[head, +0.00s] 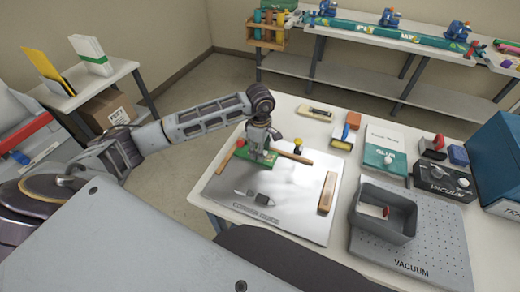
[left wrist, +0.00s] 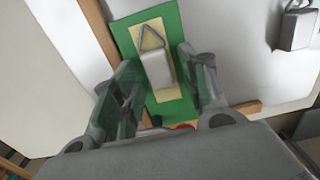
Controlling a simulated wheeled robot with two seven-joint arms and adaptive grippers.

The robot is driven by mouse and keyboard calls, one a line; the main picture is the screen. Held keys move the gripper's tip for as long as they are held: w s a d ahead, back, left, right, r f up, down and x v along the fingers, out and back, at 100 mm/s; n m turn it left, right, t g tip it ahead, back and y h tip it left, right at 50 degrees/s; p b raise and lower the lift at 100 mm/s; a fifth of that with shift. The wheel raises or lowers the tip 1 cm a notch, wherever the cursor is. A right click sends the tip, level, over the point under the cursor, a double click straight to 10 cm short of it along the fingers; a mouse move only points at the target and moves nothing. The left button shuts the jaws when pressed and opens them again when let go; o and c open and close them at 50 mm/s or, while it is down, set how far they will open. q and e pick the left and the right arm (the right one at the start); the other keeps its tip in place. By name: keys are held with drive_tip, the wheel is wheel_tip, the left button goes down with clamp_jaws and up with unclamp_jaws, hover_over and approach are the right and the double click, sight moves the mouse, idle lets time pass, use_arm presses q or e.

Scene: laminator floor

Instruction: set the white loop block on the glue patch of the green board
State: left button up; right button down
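The white loop block (left wrist: 157,68) lies on the pale yellow glue patch (left wrist: 150,38) of the green board (left wrist: 128,30), its triangular loop pointing away from my wrist. My left gripper (left wrist: 160,62) is open, with one finger on each side of the block and green board showing between block and right finger. In the head view my left gripper (head: 258,150) is down over the green board (head: 246,155) and hides the block and most of the patch. My right gripper is in neither view.
The board is on the corner guide plate (head: 225,195), by wooden strips (head: 292,157). A loose grey loop piece (left wrist: 298,28) lies nearby on the plate. A wooden block (head: 327,192) is to the right, then a grey bin (head: 385,228) on the vacuum plate.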

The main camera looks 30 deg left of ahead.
use_arm(q)
drive_tip(key=shift+r, duration=0.15)
wheel_tip(320, 180, up, 12)
drive_tip(key=shift+b, duration=0.4)
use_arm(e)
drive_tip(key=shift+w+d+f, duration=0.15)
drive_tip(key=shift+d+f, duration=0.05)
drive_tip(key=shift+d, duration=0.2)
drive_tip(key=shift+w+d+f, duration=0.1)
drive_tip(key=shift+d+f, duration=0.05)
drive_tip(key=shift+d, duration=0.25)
